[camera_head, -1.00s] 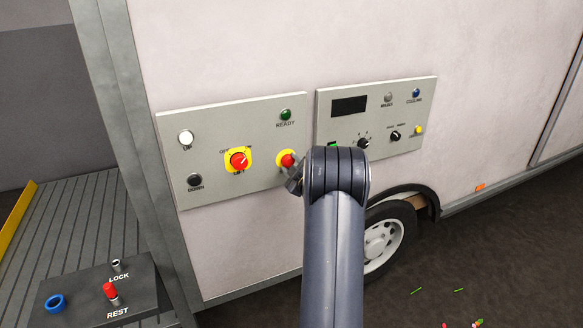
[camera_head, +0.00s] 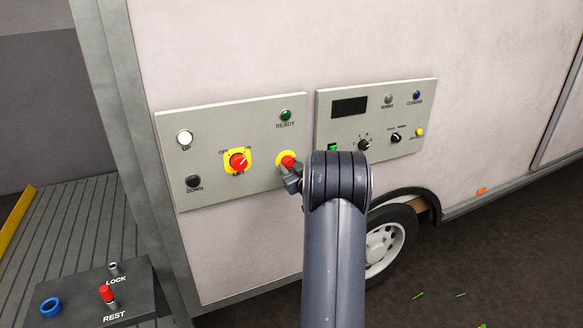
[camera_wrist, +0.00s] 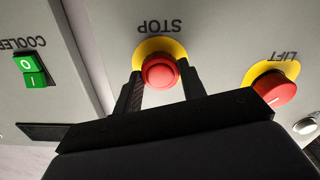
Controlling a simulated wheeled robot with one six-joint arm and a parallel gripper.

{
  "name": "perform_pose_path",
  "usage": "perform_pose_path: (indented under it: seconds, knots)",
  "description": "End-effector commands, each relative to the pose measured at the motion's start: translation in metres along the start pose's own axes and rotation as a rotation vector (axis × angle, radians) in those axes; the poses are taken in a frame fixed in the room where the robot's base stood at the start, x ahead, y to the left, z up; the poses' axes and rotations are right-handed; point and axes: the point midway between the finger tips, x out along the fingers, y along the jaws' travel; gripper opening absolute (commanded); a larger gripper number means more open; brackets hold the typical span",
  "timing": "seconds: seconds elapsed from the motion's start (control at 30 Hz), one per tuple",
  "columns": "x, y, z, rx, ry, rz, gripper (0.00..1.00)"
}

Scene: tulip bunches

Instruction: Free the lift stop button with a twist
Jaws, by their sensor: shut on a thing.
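The lift stop button (camera_head: 287,161) is a red mushroom head on a yellow disc at the right side of the left panel. In the wrist view the stop button (camera_wrist: 160,71) sits under the upside-down word STOP. My gripper (camera_head: 291,178) is at the button, and in the wrist view its two dark fingers (camera_wrist: 160,88) stand on either side of the red head, shut on it. The rear of the head and the exact finger contact are partly hidden. The red LIFT rotary switch (camera_head: 238,161) on its yellow plate sits to the left.
The left panel (camera_head: 225,190) also carries a white UP button (camera_head: 184,138), a black DOWN button (camera_head: 193,181) and a green READY lamp (camera_head: 285,116). The cooler panel (camera_head: 425,100) is close on the right, with a green switch (camera_wrist: 33,70). A wheel (camera_head: 388,245) is below.

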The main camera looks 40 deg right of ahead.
Motion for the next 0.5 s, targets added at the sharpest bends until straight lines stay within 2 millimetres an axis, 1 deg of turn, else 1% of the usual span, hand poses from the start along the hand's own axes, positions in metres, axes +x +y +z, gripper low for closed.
perform_pose_path:
  seconds: [0.47, 0.5]
  knots:
    - [0.0003, 0.0000, -0.0004, 0.019, 0.001, 0.000, 0.16]
    - [0.0003, 0.0000, -0.0004, 0.019, 0.001, 0.000, 0.40]
